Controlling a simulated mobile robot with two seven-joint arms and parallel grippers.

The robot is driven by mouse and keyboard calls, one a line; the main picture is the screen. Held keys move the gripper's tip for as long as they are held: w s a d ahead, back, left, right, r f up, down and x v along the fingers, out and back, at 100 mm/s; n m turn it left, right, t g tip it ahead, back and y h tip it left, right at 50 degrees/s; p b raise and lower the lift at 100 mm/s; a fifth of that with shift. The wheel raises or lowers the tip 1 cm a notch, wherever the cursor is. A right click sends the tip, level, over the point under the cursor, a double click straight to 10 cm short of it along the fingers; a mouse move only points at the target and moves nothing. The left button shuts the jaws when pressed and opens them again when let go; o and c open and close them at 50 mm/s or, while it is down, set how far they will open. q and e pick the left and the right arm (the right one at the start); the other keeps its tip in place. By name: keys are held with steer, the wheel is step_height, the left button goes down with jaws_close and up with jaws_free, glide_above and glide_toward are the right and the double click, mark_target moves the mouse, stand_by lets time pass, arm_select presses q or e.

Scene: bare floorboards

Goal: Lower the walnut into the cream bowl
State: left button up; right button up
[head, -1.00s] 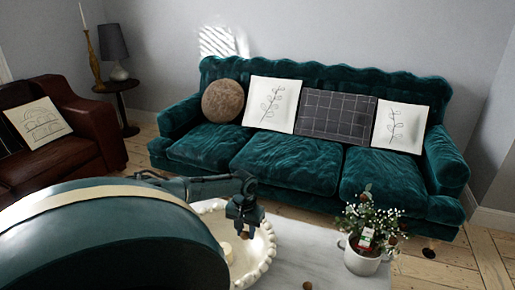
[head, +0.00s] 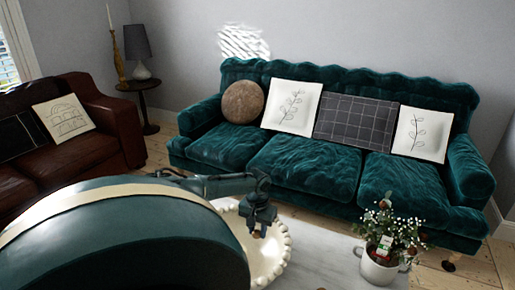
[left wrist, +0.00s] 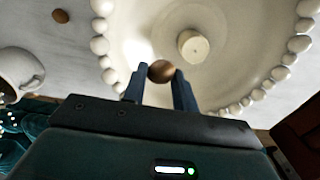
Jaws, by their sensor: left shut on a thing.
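The cream bowl (head: 282,252) with a beaded rim stands on the pale table, partly hidden by my own body in the head view. My left gripper (head: 258,231) is over the bowl. It is shut on a brown walnut (left wrist: 161,71), which shows between the fingertips in the left wrist view. A short cream cylinder (left wrist: 193,46) stands in the bowl beyond the walnut. My right gripper is not in view.
A second brown nut-like thing (left wrist: 61,16) lies on the table outside the bowl. A white pot with a flowering plant (head: 381,266) stands right of the bowl. A green sofa (head: 310,165) is behind the table. The tabletop (head: 325,258) between bowl and pot is mostly clear.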

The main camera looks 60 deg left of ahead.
mark_target(257, 238)
arm_select(q)
steer(key=shift+f+b, duration=0.5)
steer(key=shift+f, duration=0.35)
steer(key=shift+f+b, duration=0.75)
steer(key=shift+f, duration=0.5)
steer(key=shift+f+b, duration=2.6)
steer(key=shift+f, duration=1.55)
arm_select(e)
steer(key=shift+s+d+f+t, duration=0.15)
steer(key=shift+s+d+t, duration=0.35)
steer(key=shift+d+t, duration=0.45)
arm_select(q)
steer(key=shift+f+b, duration=0.45)
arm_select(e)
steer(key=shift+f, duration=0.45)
